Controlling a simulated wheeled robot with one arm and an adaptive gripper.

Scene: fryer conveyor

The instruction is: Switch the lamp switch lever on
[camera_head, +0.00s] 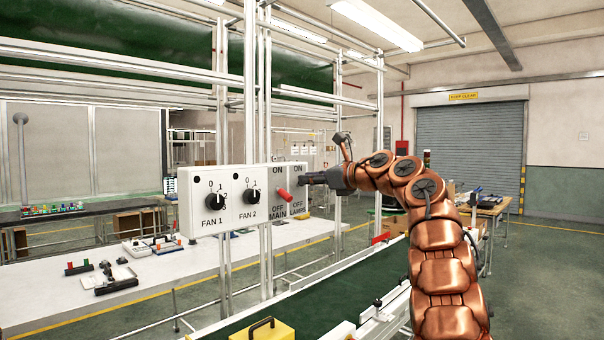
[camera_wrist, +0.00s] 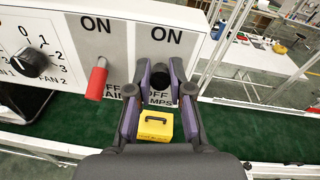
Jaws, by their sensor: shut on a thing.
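The lamp switch panel (camera_head: 298,198) is a grey plate with ON at the top and OFF LAMPS at the bottom, at the right end of the white control box. Its lever (camera_wrist: 160,74) has a black end and shows in the wrist view between the fingers, below the ON label. My gripper (camera_head: 305,178) is at the front of this panel; in the wrist view its purple-padded fingers (camera_wrist: 161,82) are on both sides of the lever, closed on it. In the head view the gripper hides the lever. The lever's exact tilt is hard to tell.
The red MAIN lever (camera_head: 284,195) is just left of the lamp panel, close to my left finger. The FAN 1 knob (camera_head: 214,202) and FAN 2 knob (camera_head: 250,195) are further left. A green conveyor (camera_head: 240,325) with a yellow box (camera_head: 264,331) runs below.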

